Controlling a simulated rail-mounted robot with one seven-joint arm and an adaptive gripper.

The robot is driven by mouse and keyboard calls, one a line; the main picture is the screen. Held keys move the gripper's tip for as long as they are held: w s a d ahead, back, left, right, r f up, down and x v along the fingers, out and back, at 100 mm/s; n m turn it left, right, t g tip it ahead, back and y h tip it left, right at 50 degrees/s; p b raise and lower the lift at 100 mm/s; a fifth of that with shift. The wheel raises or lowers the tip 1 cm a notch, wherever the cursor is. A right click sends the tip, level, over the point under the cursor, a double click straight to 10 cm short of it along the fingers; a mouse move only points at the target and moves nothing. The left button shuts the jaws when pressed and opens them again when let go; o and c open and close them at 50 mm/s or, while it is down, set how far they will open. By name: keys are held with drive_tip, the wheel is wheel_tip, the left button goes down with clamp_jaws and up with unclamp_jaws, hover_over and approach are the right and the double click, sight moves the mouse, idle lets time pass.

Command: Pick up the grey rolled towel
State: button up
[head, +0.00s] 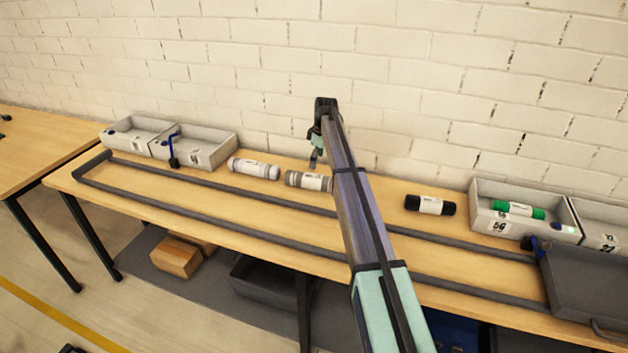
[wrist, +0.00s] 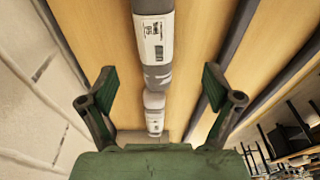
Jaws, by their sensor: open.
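The grey rolled towel (head: 309,181) lies on the wooden bench, with a white label round its middle. It also shows in the wrist view (wrist: 153,75), running down from the top edge between my fingers. My gripper (head: 317,158) is over the bench by this towel, its fingers pointing down. In the wrist view my gripper (wrist: 158,74) is open and empty, one finger to each side of the towel. The arm hides the towel's right end in the head view. A paler rolled towel (head: 253,168) lies to its left, nearly in line with it.
A black roll (head: 430,205) lies to the right on the bench. A bin with a green roll (head: 518,210) stands further right, and grey bins (head: 208,149) stand at the left. A dark rail (head: 225,220) runs along the bench front. The brick wall (head: 420,80) is close behind.

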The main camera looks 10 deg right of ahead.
sight(314, 176)
drive_tip(key=f, duration=0.1)
drive_tip(key=f+p, duration=0.1)
drive_tip(key=f, duration=0.3)
drive_tip(key=shift+w+a, duration=0.2)
drive_tip(key=shift+a, duration=0.15)
drive_tip(key=shift+w+a+f+p, duration=0.15)
drive_tip(key=shift+f+p, duration=0.35)
drive_tip(key=shift+f, duration=0.4)
drive_tip(key=shift+w+d+f+p, duration=0.1)
drive_tip(key=shift+w+f+p, duration=0.1)
drive_tip(key=shift+f+p, duration=0.45)
drive_tip(key=shift+w+a+f+p, duration=0.15)
drive_tip(key=shift+f+p, duration=0.15)
drive_tip(key=shift+f, duration=0.8)
drive_tip(key=c, duration=1.3)
